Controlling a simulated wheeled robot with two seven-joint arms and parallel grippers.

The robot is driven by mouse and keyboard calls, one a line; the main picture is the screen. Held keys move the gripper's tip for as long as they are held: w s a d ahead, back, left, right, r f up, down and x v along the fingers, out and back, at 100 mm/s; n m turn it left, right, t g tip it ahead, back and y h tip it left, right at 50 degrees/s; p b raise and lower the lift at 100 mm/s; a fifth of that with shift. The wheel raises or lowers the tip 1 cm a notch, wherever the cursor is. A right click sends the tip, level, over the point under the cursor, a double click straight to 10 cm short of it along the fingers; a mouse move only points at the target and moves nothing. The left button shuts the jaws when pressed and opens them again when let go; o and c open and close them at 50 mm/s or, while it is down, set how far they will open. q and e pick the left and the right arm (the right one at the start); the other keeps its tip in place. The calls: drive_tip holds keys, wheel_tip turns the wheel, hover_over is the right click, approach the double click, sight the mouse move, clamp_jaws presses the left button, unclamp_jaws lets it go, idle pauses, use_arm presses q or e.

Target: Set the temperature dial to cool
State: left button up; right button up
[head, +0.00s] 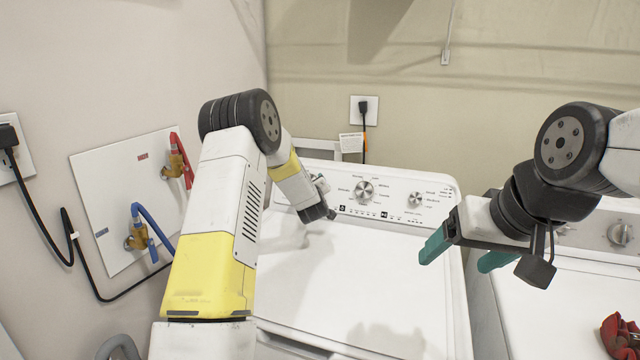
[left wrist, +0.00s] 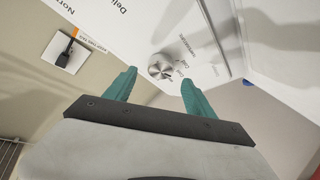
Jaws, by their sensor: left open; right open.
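A round silver dial (left wrist: 161,66) with small labels around it shows in the left wrist view, on the white control panel (left wrist: 140,22). It lies beyond and between the two teal fingertips of my left gripper (left wrist: 155,82), which is open and empty. I cannot tell whether the fingers touch it, nor read its setting. In the head view my left gripper (head: 318,208) is at the panel's left end; its fingers are hidden, and the arm covers most of that end. My right gripper (head: 455,259) is open and empty above the right side of the washer lid.
The washer (head: 350,285) has a large knob (head: 365,191) and a smaller knob (head: 415,199) farther right on its panel. A second machine with a knob (head: 620,234) stands at right, with a red cloth item (head: 618,334) on it. Water valves (head: 140,237) are on the left wall.

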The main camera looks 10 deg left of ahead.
use_arm(q)
drive_tip(key=v, duration=0.3)
drive_tip(key=shift+s+d+r, duration=0.1)
drive_tip(key=shift+s, duration=0.3)
drive_tip(key=s+d+r+m+g+h, duration=0.2)
drive_tip(key=s+r+m+h, duration=0.1)
drive_tip(key=s+r, duration=0.45)
drive_tip(key=s+d+r+m+g+h, duration=0.25)
drive_tip(key=s+r, duration=0.35)
drive_tip(key=s, duration=0.3)
drive_tip(key=s+a+f+m+g, duration=0.1)
drive_tip(key=s+g, duration=0.4)
drive_tip(key=s, duration=2.7)
drive_tip(key=f+m, duration=0.1)
drive_tip(key=m, duration=0.1)
drive_tip(key=shift+a+m, duration=0.25)
drive_tip(key=shift+m, duration=0.1)
drive_tip(key=shift+c, duration=0.2)
